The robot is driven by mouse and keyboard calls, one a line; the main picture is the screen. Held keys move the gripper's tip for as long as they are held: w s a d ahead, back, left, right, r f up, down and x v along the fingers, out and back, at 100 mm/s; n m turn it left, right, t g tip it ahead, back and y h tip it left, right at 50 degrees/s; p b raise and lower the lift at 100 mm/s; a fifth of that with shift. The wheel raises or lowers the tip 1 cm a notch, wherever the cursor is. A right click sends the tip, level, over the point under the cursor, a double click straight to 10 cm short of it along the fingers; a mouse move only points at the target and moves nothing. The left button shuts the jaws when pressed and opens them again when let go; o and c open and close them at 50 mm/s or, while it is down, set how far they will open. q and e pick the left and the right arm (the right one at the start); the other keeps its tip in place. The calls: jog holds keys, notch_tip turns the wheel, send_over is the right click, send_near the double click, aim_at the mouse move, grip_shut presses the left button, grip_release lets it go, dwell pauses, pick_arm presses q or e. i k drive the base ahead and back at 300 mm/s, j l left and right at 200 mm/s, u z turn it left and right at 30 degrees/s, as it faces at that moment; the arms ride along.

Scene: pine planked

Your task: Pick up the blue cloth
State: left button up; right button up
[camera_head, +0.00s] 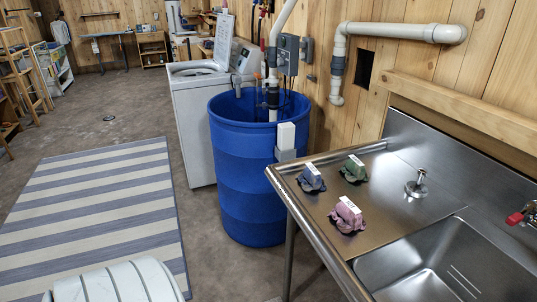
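The blue cloth (311,179) is a small crumpled heap with a white label on top. It lies on the left end of the steel sink counter (395,205), near the counter's raised left rim. A green cloth (354,171) lies just right of it and slightly farther back. A pink cloth (347,216) lies nearer the front, below and right of the blue one. The three cloths are apart from each other. Neither of my grippers is in view.
A large blue barrel (245,180) stands left of the counter, with a white washing machine (193,110) behind it. The sink basin (440,275) opens at the front right. A drain fitting (417,184) stands on the counter. A striped rug (95,215) covers the floor at left.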

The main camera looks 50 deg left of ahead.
aim_at(310, 179)
jog(key=u, duration=1.3)
